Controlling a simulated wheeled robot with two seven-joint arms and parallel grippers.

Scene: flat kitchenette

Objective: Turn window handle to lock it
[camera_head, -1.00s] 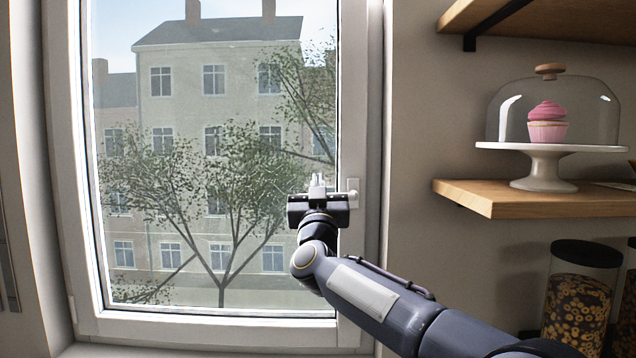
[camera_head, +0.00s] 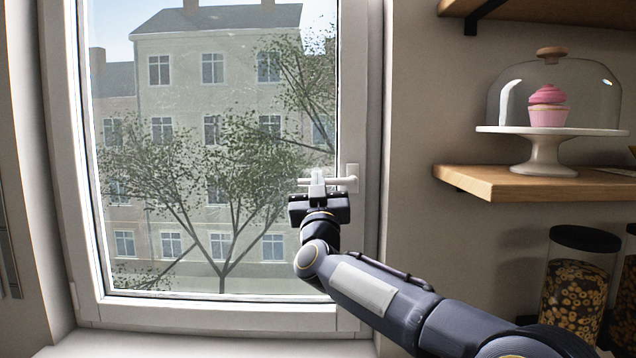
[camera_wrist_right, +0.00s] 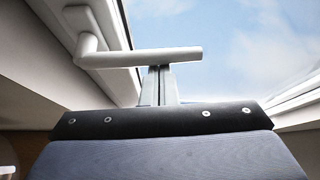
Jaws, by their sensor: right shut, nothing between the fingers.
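The white window handle (camera_head: 341,183) sits on the right side of the window frame. Its lever points left, about horizontal, from its base plate on the frame. In the right wrist view the lever (camera_wrist_right: 140,58) runs across above my fingers. My right gripper (camera_head: 317,178) is shut and empty. Its fingers (camera_wrist_right: 159,84) stand close together just under the lever, near its free end. I cannot tell whether they touch it. The window (camera_head: 90,312) looks closed against its frame. My left gripper is not in view.
A wooden shelf (camera_head: 500,183) on the right wall holds a glass-domed cake stand (camera_head: 545,150) with a pink cupcake (camera_head: 547,108). Glass jars (camera_head: 575,290) stand below. The window sill (camera_head: 200,345) is clear where it shows.

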